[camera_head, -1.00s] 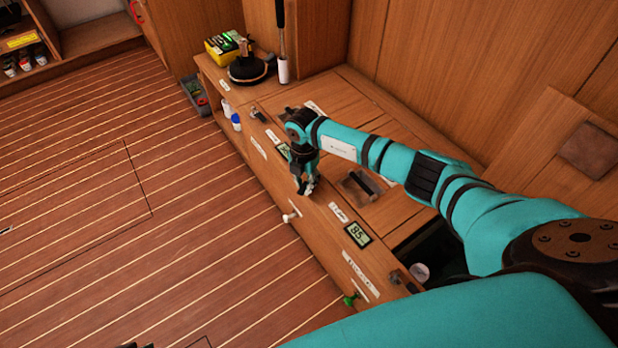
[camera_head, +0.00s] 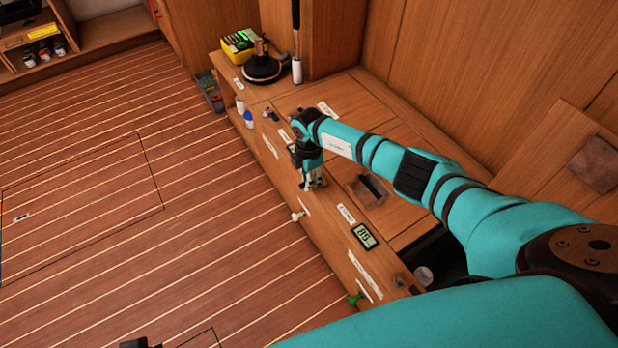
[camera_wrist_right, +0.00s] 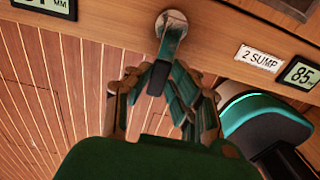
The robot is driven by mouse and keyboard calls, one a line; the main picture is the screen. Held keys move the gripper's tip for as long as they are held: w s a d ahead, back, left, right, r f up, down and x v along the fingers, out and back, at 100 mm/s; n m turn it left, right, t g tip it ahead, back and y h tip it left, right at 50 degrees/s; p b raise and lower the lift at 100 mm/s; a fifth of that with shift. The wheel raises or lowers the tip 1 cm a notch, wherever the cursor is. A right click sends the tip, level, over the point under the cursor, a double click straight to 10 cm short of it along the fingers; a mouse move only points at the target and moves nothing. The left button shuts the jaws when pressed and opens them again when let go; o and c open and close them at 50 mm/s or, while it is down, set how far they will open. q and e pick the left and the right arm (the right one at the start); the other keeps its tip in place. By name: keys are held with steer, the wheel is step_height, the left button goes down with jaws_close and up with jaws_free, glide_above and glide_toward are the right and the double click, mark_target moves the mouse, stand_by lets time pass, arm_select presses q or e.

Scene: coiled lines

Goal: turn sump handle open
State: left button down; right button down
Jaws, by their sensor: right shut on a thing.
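The sump handle (camera_wrist_right: 172,38) is a metal lever with a dark end on a round metal mount, set in the wooden panel beside a label reading "2 SUMP" (camera_wrist_right: 258,58). My right gripper (camera_wrist_right: 165,78) has its fingers on both sides of the lever's lower part and is shut on it. In the head view my right gripper (camera_head: 313,182) points down at the edge of the wooden bench and hides most of the handle. The lever hangs down from its mount in the wrist view.
A display reading 85 (camera_head: 364,236) sits on the bench edge near the gripper. A black round-based item (camera_head: 263,70) stands at the far end.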

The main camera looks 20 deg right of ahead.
steer(key=shift+r, duration=0.1)
steer(key=c, duration=1.2)
jaws_free()
step_height(320, 180, up, 12)
